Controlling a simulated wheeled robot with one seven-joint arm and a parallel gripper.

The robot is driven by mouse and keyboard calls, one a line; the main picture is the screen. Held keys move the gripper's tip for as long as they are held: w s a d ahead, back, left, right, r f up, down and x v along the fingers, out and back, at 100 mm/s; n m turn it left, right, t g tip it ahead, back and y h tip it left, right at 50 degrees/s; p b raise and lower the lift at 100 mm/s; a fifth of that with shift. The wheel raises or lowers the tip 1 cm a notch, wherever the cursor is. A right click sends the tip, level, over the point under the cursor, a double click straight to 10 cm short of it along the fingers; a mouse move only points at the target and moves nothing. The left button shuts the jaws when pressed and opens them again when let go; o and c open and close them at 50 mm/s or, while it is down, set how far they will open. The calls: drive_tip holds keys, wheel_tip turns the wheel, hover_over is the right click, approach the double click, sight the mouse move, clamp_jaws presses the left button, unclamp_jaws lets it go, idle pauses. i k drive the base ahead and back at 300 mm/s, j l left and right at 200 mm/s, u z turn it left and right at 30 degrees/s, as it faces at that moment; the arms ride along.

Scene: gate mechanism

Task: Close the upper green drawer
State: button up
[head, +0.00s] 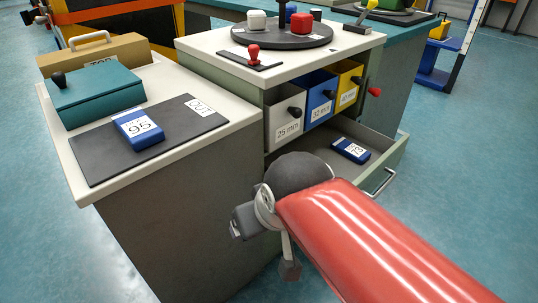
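A grey-green drawer (388,162) in the pale green cabinet is pulled out to the right, below a row of small bins. Its metal bar handle (381,183) is on its front. A blue block with a white label (350,150) lies inside it. My red arm comes in from the lower right and hides the drawer's near part. My gripper (288,269) hangs below the dark wrist, in front of the cabinet and left of the handle, apart from it in the picture. Its fingers are not clear enough to show whether they are open. Any lower drawer is hidden.
Grey, blue and yellow bins (319,98) with knobs sit above the drawer; a red knob (374,92) sticks out beside them. A left counter (230,118) holds a black mat, a blue block and a teal box. Floor right of the drawer is clear.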

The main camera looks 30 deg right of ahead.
sight(387, 153)
drive_tip(key=l+z, duration=0.1)
drive_tip(key=z, duration=0.85)
drive_tip(key=i+l+z, duration=0.1)
drive_tip(key=z, duration=0.4)
